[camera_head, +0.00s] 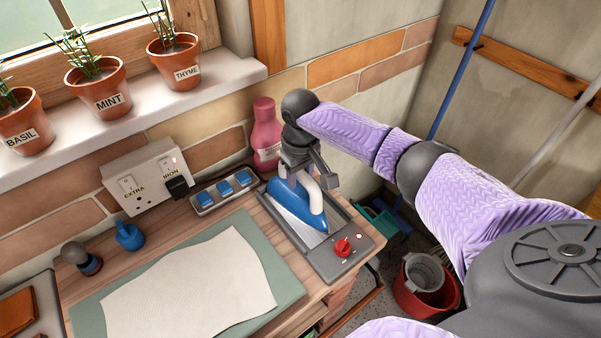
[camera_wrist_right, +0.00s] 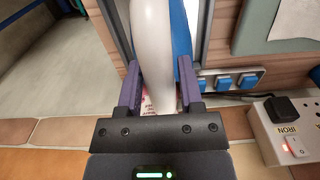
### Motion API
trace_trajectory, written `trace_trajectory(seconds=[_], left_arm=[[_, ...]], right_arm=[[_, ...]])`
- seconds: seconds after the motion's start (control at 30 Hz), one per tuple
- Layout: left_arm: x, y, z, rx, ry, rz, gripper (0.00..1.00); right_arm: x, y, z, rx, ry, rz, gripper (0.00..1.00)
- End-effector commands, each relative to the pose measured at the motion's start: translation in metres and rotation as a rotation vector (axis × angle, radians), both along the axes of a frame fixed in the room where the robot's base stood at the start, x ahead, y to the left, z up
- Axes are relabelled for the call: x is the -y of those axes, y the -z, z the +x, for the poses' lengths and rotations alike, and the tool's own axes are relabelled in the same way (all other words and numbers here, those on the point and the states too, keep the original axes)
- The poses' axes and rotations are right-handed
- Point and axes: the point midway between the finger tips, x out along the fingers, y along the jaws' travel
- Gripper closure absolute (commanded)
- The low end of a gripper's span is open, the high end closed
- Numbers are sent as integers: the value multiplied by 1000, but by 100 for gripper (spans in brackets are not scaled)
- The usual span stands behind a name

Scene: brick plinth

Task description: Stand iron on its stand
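The iron (camera_head: 288,192) is blue with a white handle (camera_head: 316,197). It is over the grey metal stand (camera_head: 329,263), its pointed end towards the near right, with a silvery face showing on its left. I cannot tell whether it rests on the stand. My right gripper (camera_head: 296,178) is at the handle from behind. In the right wrist view, the handle (camera_wrist_right: 155,45) runs between its purple fingers (camera_wrist_right: 158,75), which look close against both sides. My left gripper is not in view.
A white cloth (camera_head: 190,290) lies on a green mat (camera_head: 262,262) left of the stand. Behind are a pink bottle (camera_head: 265,130), blue switches (camera_head: 223,188) and a socket box (camera_head: 140,180). A red bucket (camera_head: 428,295) is on the floor.

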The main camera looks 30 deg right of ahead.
Motion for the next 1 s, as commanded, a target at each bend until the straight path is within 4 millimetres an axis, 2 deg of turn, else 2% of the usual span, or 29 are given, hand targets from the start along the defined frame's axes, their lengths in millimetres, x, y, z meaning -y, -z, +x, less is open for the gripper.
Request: trace_trajectory(seconds=[0.03,0.1,0.13,0.37,0.47,0.6,0.73,0.87,1.0], left_arm=[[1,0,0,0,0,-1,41],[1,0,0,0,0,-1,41],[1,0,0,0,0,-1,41],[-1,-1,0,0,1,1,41],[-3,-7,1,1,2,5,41],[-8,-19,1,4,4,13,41],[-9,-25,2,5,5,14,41],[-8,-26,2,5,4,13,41],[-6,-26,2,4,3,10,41]], right_arm=[[0,0,0,0,0,0,41],[0,0,0,-1,0,0,26],[0,0,0,-1,0,0,23],[0,0,-1,-3,0,-1,23],[0,-17,0,-1,0,-1,23],[1,-55,0,2,-1,-2,23],[0,-83,0,1,0,0,23],[0,-97,0,0,0,0,23],[0,-99,0,-2,0,-1,23]])
